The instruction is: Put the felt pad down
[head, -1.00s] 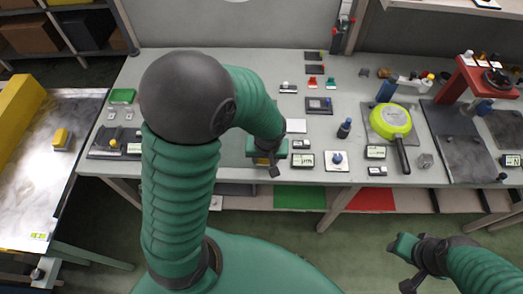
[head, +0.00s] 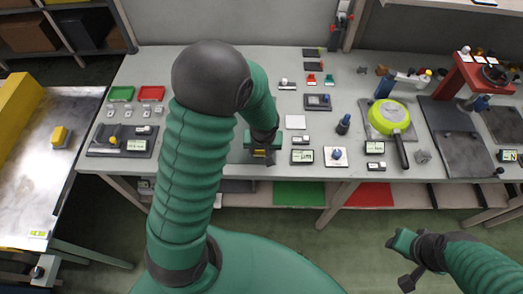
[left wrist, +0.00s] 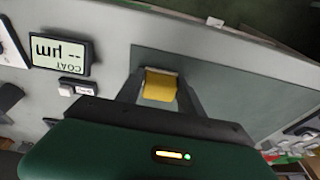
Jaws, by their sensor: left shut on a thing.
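My left gripper (head: 262,155) is over the front of the table, left of a small display reading "COAT -- µm" (head: 302,157). It is shut on a small yellow piece with a pale edge, which I take for the felt pad (left wrist: 160,87). In the left wrist view the piece sits between the two fingers, above or on a dark grey-green flat area (left wrist: 215,90); I cannot tell whether it touches. In the head view the gripper mostly hides it. My right gripper (head: 402,262) hangs in front of the table at the lower right, its jaws unclear.
The grey table (head: 225,185) holds a white square (head: 295,122), a white pad with a blue knob (head: 337,157), a dark blue bottle (head: 344,125) and a lime pan (head: 390,117). A conveyor (head: 50,185) is further left.

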